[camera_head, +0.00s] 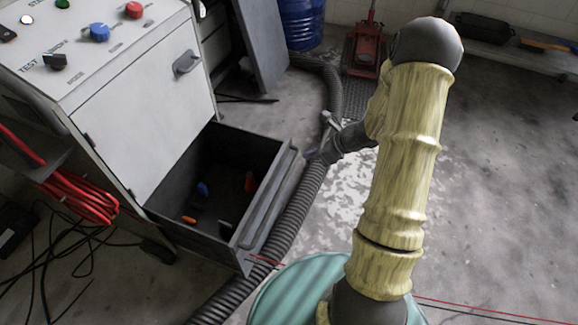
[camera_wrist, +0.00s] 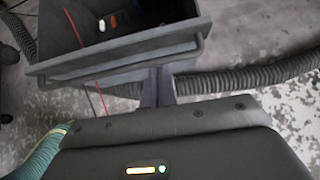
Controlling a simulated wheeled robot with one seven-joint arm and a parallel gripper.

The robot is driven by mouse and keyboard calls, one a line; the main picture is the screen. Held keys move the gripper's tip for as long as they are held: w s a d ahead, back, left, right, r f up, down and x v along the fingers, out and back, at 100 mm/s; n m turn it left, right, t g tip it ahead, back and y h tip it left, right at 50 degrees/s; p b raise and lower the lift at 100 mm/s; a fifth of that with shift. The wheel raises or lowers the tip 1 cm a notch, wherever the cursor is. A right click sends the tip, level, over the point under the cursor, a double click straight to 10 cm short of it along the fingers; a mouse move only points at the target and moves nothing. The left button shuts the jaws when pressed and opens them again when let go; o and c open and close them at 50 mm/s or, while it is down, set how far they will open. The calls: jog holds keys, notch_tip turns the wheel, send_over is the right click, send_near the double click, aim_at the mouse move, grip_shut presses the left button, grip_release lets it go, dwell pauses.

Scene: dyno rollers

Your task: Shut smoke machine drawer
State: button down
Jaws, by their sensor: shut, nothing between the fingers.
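The smoke machine (camera_head: 150,115) is a white cabinet with coloured knobs, at the left of the head view. Its dark grey drawer (camera_head: 190,232) is pulled well out at the bottom. A bar handle (camera_head: 268,205) runs along the drawer front. In the wrist view the drawer (camera_wrist: 120,62) and its handle (camera_wrist: 75,75) lie just ahead of the fingers. My gripper (camera_head: 323,150) is shut and empty, out in front of the drawer's far front corner. Its fingertips (camera_wrist: 159,72) overlap the handle's right part in the wrist view; whether they touch it, I cannot tell.
Small orange, blue and red items (camera_head: 203,189) lie in the drawer. A ribbed grey hose (camera_head: 300,205) runs along the floor past the drawer front. Red cables (camera_head: 85,195) hang at the machine's left. A red jack (camera_head: 367,48) and blue barrel (camera_head: 302,22) stand behind. Floor at right is clear.

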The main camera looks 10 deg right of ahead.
jog(key=b, duration=0.5)
send_near(281, 163)
jog(key=x, duration=0.4)
jog(key=shift+a+f, duration=0.3)
jog(key=shift+w+a+f, duration=0.15)
jog(key=shift+a+f, duration=0.05)
jog(key=shift+a, duration=0.1)
jog(key=shift+w, duration=0.1)
